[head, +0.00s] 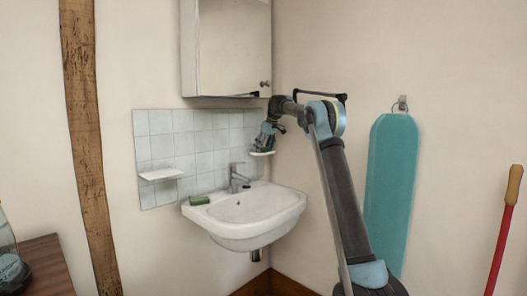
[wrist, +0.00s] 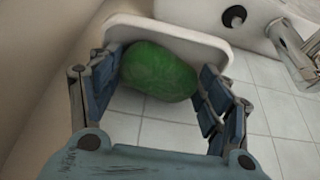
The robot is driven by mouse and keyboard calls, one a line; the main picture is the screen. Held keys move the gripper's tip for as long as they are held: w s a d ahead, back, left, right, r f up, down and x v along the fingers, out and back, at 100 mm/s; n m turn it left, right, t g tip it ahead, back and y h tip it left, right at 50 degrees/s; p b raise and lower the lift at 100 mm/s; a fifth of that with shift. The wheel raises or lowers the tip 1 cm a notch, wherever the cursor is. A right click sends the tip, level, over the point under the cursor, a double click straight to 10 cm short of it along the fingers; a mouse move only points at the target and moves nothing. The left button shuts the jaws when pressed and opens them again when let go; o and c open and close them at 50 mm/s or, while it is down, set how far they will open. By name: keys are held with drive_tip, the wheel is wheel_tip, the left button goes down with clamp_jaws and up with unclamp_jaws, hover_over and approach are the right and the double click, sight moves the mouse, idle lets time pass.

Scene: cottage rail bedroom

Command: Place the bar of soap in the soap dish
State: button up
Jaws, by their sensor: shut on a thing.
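The bar of soap (wrist: 160,72), green and oval, sits between the two blue fingers of my gripper (wrist: 162,74) in the wrist view. My gripper is shut on it. In the head view my gripper (head: 267,143) is by the tiled wall, right of the tap, just over a small white dish (head: 263,153). The white dish also shows in the wrist view (wrist: 175,30), behind the soap, which overlaps its edge. I cannot tell whether the soap touches the dish. In the head view the soap is too small to make out clearly.
A white washbasin (head: 245,215) with a tap (head: 235,178) stands below. A green block (head: 200,200) lies on its left rim. A white shelf (head: 160,174) is on the left tiles. A mirror cabinet (head: 228,48) hangs above. A teal ironing board (head: 388,190) hangs right.

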drive_tip(key=shift+f, duration=0.1)
drive_tip(key=o, duration=1.2)
drive_tip(key=v, duration=1.2)
